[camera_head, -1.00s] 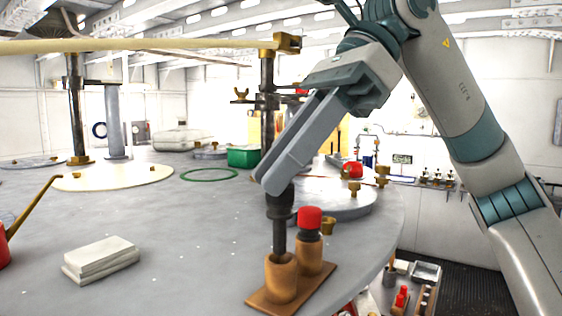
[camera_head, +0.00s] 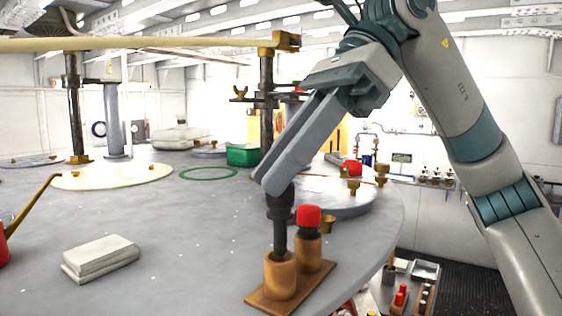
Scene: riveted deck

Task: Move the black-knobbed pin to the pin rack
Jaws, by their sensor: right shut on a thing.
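My right gripper (camera_head: 279,187) comes down from the upper right, shut on the black-knobbed pin (camera_head: 280,232). The pin is upright, with its dark shaft running down to the front cup of the pin rack (camera_head: 262,300). Its lower end is at or inside that cup; how deep it sits is hidden. The rack is a brown base with two wooden cups near the deck's front edge. A red-knobbed pin (camera_head: 308,220) stands in the rear cup, just right of the black-knobbed pin. My left gripper is not in view.
A stack of pale folded cloths or pads (camera_head: 100,260) lies left of the rack. A post (camera_head: 267,115) with a pale beam stands behind the gripper. The deck between is clear.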

